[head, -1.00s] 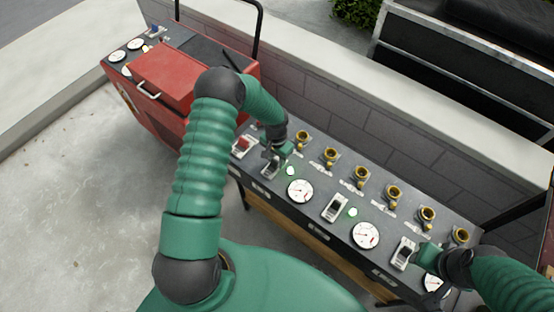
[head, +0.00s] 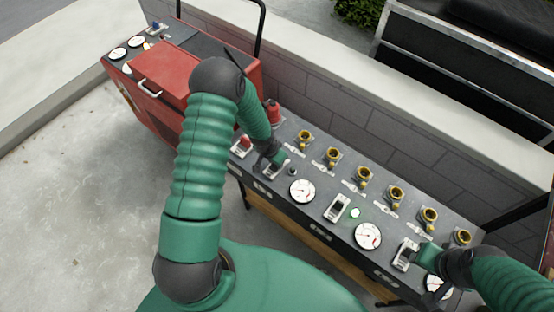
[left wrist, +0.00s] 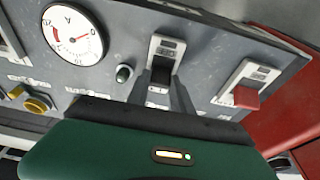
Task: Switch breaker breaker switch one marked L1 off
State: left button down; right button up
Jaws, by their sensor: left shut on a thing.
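A row of breaker switches with black handles in pale frames is set in the grey panel. My left gripper (head: 274,164) is at the leftmost black-handled breaker switch (head: 270,174). In the left wrist view its fingers (left wrist: 166,94) are shut on the black handle of that breaker switch (left wrist: 163,55). The small lamp (left wrist: 123,74) beside it is dark. The labels are unreadable.
A red-handled switch (left wrist: 246,96) is just beyond the held one, near a red cabinet (head: 168,72). Round white gauges (head: 302,190) lie between the switches. Several yellow-rimmed sockets (head: 333,155) line the back, before a low wall (head: 420,125).

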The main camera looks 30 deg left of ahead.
aim_at(274, 166)
pick_arm(q)
jog(key=shift+s+a+f+t+b, duration=0.1)
jog(key=shift+s+f+t+b, duration=0.1)
jog(key=shift+s+t+b, duration=0.15)
jog(key=s+t+b, duration=0.1)
jog(key=t+b, duration=0.3)
jog(key=b, duration=0.1)
jog(key=s+f+t+b, duration=0.1)
jog(key=t+b, duration=0.1)
jog(key=shift+s+b, duration=0.3)
jog(key=shift+b, duration=0.05)
jog(key=shift+s+t+h+b, duration=0.15)
jog(key=shift+t+h+b, duration=0.15)
jog(key=shift+t+b, duration=0.5)
jog(key=c, duration=1.1)
grip_release()
jog(key=shift+r, duration=0.1)
jog(key=shift+a, duration=0.1)
